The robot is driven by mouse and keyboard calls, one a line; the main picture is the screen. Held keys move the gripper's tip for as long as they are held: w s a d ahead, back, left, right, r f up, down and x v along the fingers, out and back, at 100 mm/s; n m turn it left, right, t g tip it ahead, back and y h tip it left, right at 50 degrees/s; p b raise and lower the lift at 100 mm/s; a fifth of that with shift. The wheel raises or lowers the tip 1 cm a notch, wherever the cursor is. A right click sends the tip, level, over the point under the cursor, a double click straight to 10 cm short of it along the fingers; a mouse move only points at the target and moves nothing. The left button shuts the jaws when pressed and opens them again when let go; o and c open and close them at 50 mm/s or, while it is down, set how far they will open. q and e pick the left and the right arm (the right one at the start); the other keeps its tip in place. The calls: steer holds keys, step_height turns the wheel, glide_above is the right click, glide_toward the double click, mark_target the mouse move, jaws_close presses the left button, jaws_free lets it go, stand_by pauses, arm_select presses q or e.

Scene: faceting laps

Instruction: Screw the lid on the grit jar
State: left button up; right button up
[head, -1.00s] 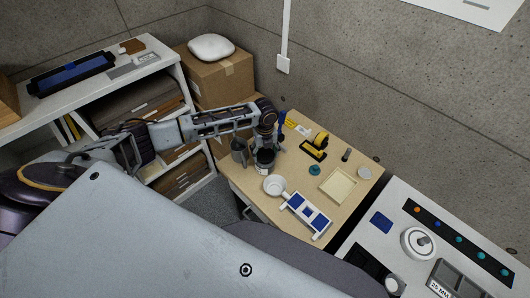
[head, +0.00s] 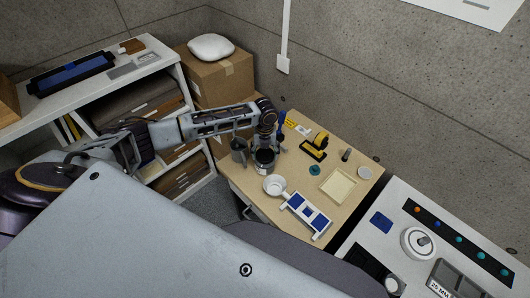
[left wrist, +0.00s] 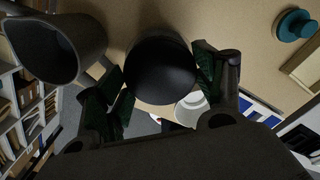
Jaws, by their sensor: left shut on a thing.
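The grit jar (head: 264,168) stands on the wooden table near its left edge, dark with a pale label. A round black lid (left wrist: 160,72) fills the middle of the left wrist view and hides most of the jar beneath. My left gripper (left wrist: 162,80) is shut on the lid, with one finger on each side. In the head view my left gripper (head: 266,146) points down directly over the jar. I cannot tell whether the lid is seated on the jar or a little above it. My right gripper is not in view.
A grey mug (head: 239,152) stands close left of the jar. A white bowl (head: 275,186) and a blue-and-white rack (head: 297,203) lie nearer. A teal knob (head: 314,170), a yellow-black dispenser (head: 315,149) and a shallow tray (head: 338,186) are to the right.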

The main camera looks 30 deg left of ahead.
arm_select(q)
steer(key=shift+r+m, duration=0.1)
steer(key=shift+m, duration=1.3)
steer(key=o, duration=0.8)
steer(key=shift+c, duration=0.2)
steer(key=shift+o, duration=1)
steer(key=shift+r, duration=2.95)
